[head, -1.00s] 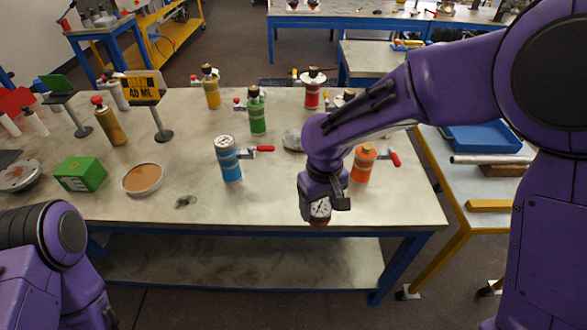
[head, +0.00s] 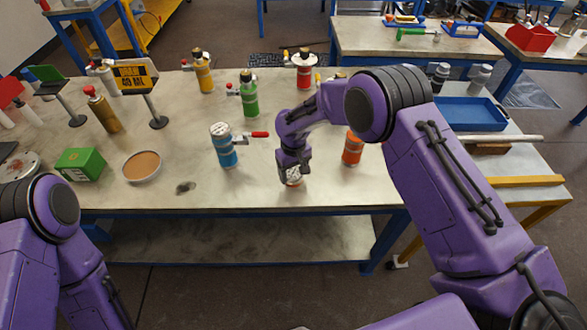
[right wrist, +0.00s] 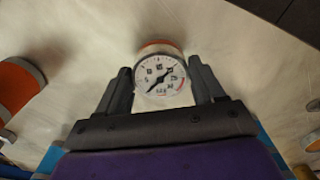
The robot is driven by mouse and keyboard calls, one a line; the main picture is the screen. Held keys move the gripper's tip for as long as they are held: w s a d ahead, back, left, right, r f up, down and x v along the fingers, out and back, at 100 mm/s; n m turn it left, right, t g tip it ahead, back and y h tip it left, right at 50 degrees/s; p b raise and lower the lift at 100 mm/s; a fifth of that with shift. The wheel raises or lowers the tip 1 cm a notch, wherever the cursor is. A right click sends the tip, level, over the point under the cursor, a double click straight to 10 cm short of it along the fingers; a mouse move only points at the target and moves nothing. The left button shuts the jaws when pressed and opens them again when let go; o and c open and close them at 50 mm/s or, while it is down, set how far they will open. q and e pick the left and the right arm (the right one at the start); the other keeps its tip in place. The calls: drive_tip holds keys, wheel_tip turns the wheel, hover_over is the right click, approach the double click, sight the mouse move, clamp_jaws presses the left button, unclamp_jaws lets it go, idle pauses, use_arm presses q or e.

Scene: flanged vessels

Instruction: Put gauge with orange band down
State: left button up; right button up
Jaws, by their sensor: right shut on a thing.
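The gauge with the orange band (right wrist: 160,76) is between the two fingers of my right gripper (right wrist: 163,82) in the right wrist view. Its white dial faces the camera and an orange strip shows at its far side. My right gripper is shut on it. In the head view, my right gripper (head: 293,172) is over the front part of the table (head: 240,196), and the gauge (head: 294,181) is mostly hidden beneath it. I cannot tell whether the gauge touches the table. My left arm shows at the lower left, but its gripper is out of view.
A blue vessel (head: 223,146) with a red-handled valve stands left of my right gripper, and an orange vessel (head: 352,149) stands to its right. A green vessel (head: 249,95) is behind. A round dish (head: 142,167) and green box (head: 81,164) stand left. Bare tabletop lies around the gripper.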

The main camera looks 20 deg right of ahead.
sight(294, 173)
drive_tip(key=shift+w+f, duration=0.15)
drive_tip(key=shift+f, duration=0.2)
drive_tip(key=shift+f+b, duration=0.15)
drive_tip(key=shift+b, duration=0.15)
drive_tip(key=shift+f, duration=0.3)
drive_tip(key=o, duration=1.2)
drive_tip(key=shift+r, duration=0.1)
drive_tip(key=shift+r, duration=0.25)
wheel_tip(294, 173, up, 12)
drive_tip(key=b, duration=0.2)
drive_tip(key=shift+r, duration=0.2)
